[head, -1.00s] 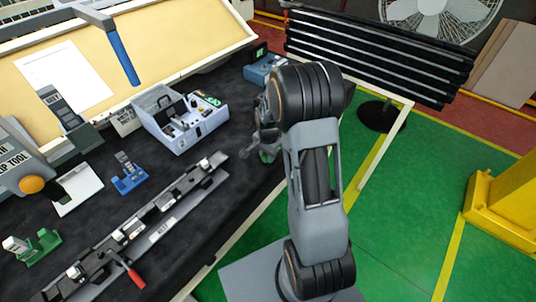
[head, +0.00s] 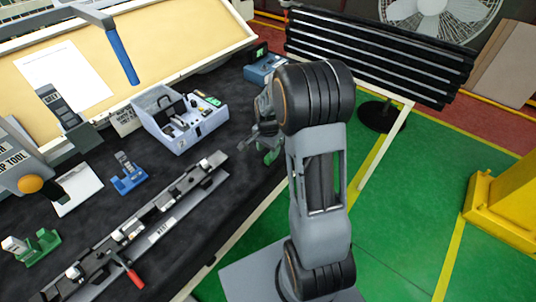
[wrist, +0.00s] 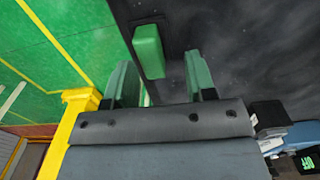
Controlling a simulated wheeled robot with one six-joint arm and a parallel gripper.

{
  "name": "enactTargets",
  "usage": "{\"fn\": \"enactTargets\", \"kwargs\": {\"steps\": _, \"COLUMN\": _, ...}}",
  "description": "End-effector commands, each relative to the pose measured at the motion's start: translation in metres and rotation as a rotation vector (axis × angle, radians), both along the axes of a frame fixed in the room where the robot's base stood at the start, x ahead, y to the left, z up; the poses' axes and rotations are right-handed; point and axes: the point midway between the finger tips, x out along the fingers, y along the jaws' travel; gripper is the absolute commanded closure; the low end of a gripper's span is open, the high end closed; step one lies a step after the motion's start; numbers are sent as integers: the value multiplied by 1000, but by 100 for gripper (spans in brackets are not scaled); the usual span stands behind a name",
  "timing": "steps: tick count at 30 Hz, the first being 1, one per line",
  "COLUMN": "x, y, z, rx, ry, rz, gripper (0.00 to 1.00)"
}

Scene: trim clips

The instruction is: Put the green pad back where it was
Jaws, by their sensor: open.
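The green pad (wrist: 148,50), a small rounded block, shows in the wrist view on the dark surface near the table edge. My gripper (wrist: 158,75) is open, with its two green-faced fingers spread apart. The pad appears beyond the fingertips, nearer the left finger, and no contact with it shows. In the head view my gripper (head: 265,145) is at the right edge of the dark table, partly hidden behind my arm. A bit of green shows there, but I cannot tell pad from fingers.
A grey-blue tray with parts (head: 180,125) stands left of my gripper. A long rail fixture (head: 150,225) with a red-handled clamp, a blue holder (head: 128,178) and a green holder (head: 38,245) lie further left. A blue device (head: 264,68) stands behind. Green floor lies right of the table.

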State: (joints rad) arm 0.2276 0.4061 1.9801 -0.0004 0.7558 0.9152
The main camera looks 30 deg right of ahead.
Motion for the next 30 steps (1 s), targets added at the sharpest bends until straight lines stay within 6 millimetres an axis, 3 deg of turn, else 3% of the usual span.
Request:
{"fn": "enactTargets", "kwargs": {"steps": 9, "x": 0, "y": 0, "z": 59, "rx": -1, "ry": -4, "rz": 0, "gripper": 50}}
{"fn": "enactTargets", "kwargs": {"steps": 19, "x": -8, "y": 9, "z": 100, "rx": -7, "ry": -30, "rz": 74, "gripper": 50}}
{"fn": "enactTargets", "kwargs": {"steps": 24, "x": -48, "y": 39, "z": 139, "rx": -43, "ry": -123, "rz": 362, "gripper": 50}}
{"fn": "enactTargets", "kwargs": {"steps": 30, "x": -106, "y": 71, "z": 164, "rx": -116, "ry": -238, "rz": 751, "gripper": 50}}
